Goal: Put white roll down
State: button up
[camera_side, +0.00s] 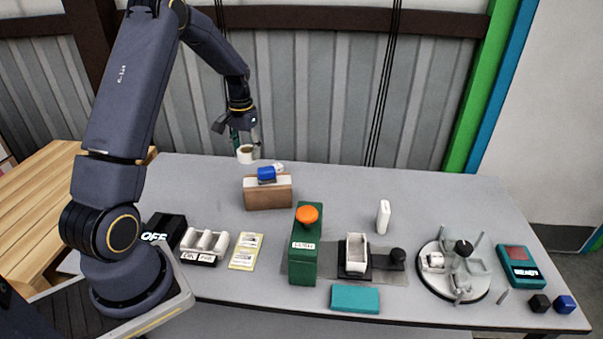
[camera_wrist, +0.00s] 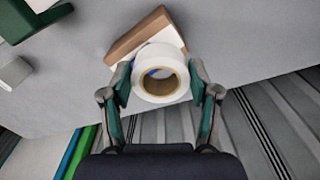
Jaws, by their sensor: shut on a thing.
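The white roll (camera_wrist: 160,62) is a short roll with a brown cardboard core. In the wrist view it sits between the two fingers of my gripper (camera_wrist: 160,85), one finger on each side. In the side view the roll (camera_side: 246,154) hangs below my gripper (camera_side: 246,143), near the back edge of the grey table (camera_side: 400,189). It appears raised above the table, behind the brown carton (camera_side: 268,196). The carton also shows behind the roll in the wrist view (camera_wrist: 130,40). My gripper is shut on the roll.
A blue object (camera_side: 266,174) and a small white item (camera_side: 278,167) are at the carton's top. A green box with an orange knob (camera_side: 307,214), a white bin (camera_side: 355,254) and a round stand (camera_side: 455,290) occupy the front and right. The back right table is mostly clear.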

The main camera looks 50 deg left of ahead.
jog(key=s+a+n, duration=0.2)
jog(key=s+n, duration=0.2)
jog(key=s, duration=1.3)
send_over(217, 198)
jog(key=f, duration=1.4)
jog(key=shift+s+d+f, duration=0.15)
jog(key=shift+d+f, duration=0.05)
jog(key=shift+f, duration=0.1)
jog(key=shift+a+f, duration=0.1)
jog(key=shift+f, duration=0.1)
jog(key=shift+w+a+f, duration=0.1)
jog(key=shift+w+f, duration=0.05)
jog(key=shift+f, duration=0.75)
jog(key=shift+w+a+f, duration=0.1)
jog(key=shift+w+f, duration=0.05)
jog(key=shift+f, duration=0.7)
